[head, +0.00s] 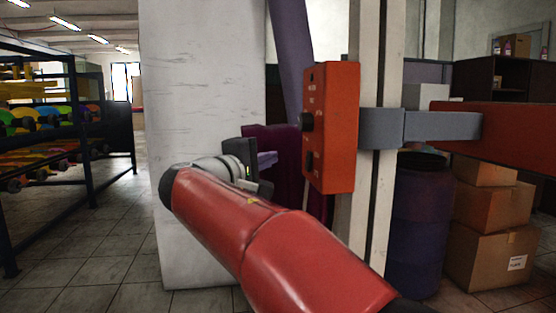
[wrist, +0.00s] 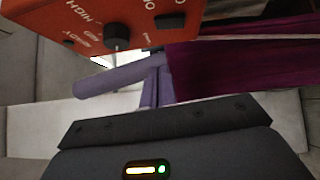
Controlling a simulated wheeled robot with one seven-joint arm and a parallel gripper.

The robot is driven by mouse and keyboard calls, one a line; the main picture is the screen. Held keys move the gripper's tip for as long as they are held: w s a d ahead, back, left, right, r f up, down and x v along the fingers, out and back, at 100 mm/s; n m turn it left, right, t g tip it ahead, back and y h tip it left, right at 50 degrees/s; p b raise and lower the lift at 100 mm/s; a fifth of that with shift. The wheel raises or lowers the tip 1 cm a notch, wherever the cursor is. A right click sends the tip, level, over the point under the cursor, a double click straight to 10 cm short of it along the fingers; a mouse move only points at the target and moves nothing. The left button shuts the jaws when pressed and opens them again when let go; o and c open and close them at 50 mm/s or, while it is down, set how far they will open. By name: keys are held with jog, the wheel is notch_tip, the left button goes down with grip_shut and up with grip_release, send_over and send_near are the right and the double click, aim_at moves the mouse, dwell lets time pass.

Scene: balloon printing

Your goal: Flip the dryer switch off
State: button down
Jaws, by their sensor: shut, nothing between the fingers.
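The orange-red control box (head: 338,120) is fixed to a pale upright post in the head view. It has a round black knob (head: 307,121) and a dark switch (head: 308,160) below it. In the wrist view the box (wrist: 60,22) fills the upper left, with the knob (wrist: 118,38) and the dark switch (wrist: 172,20) on its lettered face. I cannot tell which way the switch is set. My gripper (head: 272,158) is left of the box, at about switch height. Its pale purple fingers (wrist: 156,68) are shut and empty, apparently short of the switch.
A maroon panel (head: 285,150) stands behind my gripper. A white pillar (head: 205,80) is to the left, and a grey bracket (head: 425,126) joins the post at right. A dark blue barrel (head: 425,215) and cardboard boxes (head: 490,235) stand further right. Open tiled floor (head: 95,245) lies left.

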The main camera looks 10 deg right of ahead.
jog(key=v, duration=0.5)
jog(key=shift+s+a+r, duration=0.2)
jog(key=shift+r, duration=0.2)
jog(key=s+d+f+m+g+y+p, duration=0.3)
jog(key=s+d+f+g+y, duration=0.2)
jog(key=s+d+f, duration=0.55)
jog(key=s+f+m+g+y+p, duration=0.2)
jog(key=s+f+m+y, duration=0.4)
jog(key=s+f, duration=0.9)
jog(key=shift+s+f+m+g+y+p, duration=0.35)
jog(key=shift+s+y, duration=0.25)
jog(key=shift+y, duration=0.5)
jog(key=shift+a, duration=0.15)
